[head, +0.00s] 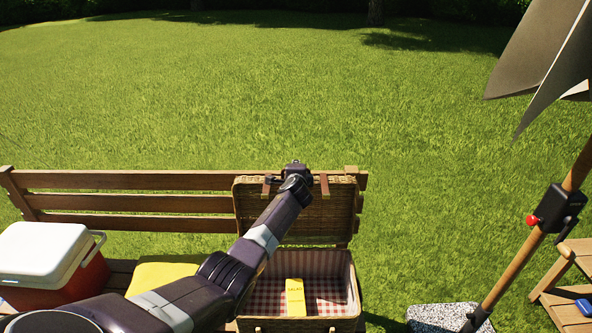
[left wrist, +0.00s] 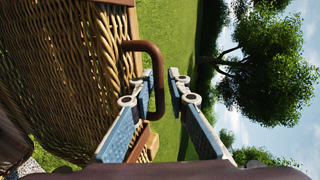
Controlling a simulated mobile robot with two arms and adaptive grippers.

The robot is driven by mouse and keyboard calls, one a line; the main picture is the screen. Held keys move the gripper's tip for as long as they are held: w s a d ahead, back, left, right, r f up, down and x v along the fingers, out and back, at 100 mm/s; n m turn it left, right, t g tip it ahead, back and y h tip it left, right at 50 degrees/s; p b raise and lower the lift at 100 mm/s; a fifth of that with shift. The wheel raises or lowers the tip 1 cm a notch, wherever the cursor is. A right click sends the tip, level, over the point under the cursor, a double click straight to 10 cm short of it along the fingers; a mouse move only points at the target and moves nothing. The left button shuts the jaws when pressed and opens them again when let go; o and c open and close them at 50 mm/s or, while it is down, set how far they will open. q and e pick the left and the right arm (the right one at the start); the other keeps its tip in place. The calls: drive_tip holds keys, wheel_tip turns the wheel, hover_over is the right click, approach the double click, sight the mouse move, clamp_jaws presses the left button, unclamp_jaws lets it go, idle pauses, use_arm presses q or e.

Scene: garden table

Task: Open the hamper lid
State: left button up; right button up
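The wicker hamper (head: 298,325) stands on the bench with its lid (head: 340,215) raised upright at the back. The lid also shows in the left wrist view (left wrist: 60,75), with a brown handle (left wrist: 157,80) on its edge. My left gripper (head: 296,168) is at the lid's top edge. In the left wrist view its fingers (left wrist: 162,78) are apart. One finger is inside the handle loop and the other is beyond it, with a gap to the handle bar. My right gripper is not in view.
A yellow packet (head: 295,297) lies on the checked lining. A red and white cooler (head: 55,262) and a yellow cloth (head: 160,277) are at left on the bench (head: 120,181). A closed parasol (head: 545,60) with a wooden pole stands at right. Grass behind is open.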

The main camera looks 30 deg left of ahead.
use_arm(q)
drive_tip(key=v, duration=1.2)
idle(0.6)
